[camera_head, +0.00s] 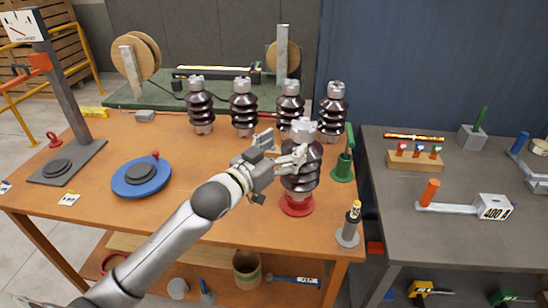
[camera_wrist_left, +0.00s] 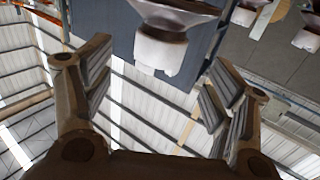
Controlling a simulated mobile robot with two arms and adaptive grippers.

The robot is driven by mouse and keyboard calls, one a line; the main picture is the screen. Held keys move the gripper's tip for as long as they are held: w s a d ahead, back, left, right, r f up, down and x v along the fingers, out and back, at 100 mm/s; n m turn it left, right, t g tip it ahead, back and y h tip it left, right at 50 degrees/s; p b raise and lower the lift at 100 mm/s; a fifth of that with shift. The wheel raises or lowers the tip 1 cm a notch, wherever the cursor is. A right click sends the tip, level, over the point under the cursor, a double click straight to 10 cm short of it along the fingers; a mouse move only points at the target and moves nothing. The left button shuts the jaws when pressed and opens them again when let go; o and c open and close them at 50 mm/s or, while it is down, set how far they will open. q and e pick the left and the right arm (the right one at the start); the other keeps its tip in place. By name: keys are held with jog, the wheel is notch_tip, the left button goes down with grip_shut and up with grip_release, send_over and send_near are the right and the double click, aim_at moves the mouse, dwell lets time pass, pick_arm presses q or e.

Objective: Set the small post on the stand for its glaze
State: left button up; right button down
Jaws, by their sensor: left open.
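A dark brown ribbed post (camera_head: 302,170) with a pale grey cap stands upright on a round red stand (camera_head: 297,207) near the table's front right. My left gripper (camera_head: 297,156) is open at the upper part of this post, coming from the left. Its fingers overlap the post there; contact cannot be told. In the left wrist view, a pale cap (camera_wrist_left: 160,50) under a ribbed skirt shows upside down beyond the open fingers (camera_wrist_left: 150,105), with nothing between the fingertips. My right gripper is not in view.
Several similar posts, one of them here (camera_head: 243,108), stand in a row behind. A blue turntable (camera_head: 141,178) and a gauge stand (camera_head: 68,163) are at left. A green holder (camera_head: 343,168) and a small upright tool (camera_head: 350,225) are close right.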

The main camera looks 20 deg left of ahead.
pick_arm(q)
jog(key=shift+b+v, duration=0.3)
jog(key=shift+v, duration=1.55)
jog(key=s+d+f+n+g+y, duration=0.1)
jog(key=s+f+g+y, duration=0.15)
jog(key=s+f, duration=0.5)
jog(key=s+d+f+g+y, duration=0.1)
jog(key=s+f+g, duration=0.35)
jog(key=f, duration=0.65)
jog(key=s+f+g+y, duration=0.1)
jog(key=s+f+g, duration=0.25)
jog(key=s, duration=0.55)
jog(key=s+f+g, duration=0.3)
jog(key=s+f, duration=0.2)
jog(key=s, duration=0.4)
notch_tip(320, 180, down, 27)
jog(key=s+g, duration=0.2)
jog(key=s, duration=0.1)
jog(key=s+a+f, duration=0.2)
jog(key=s+f, duration=1.3)
jog(key=s, duration=0.1)
jog(key=shift+f+g, duration=0.2)
jog(key=shift+g, duration=0.25)
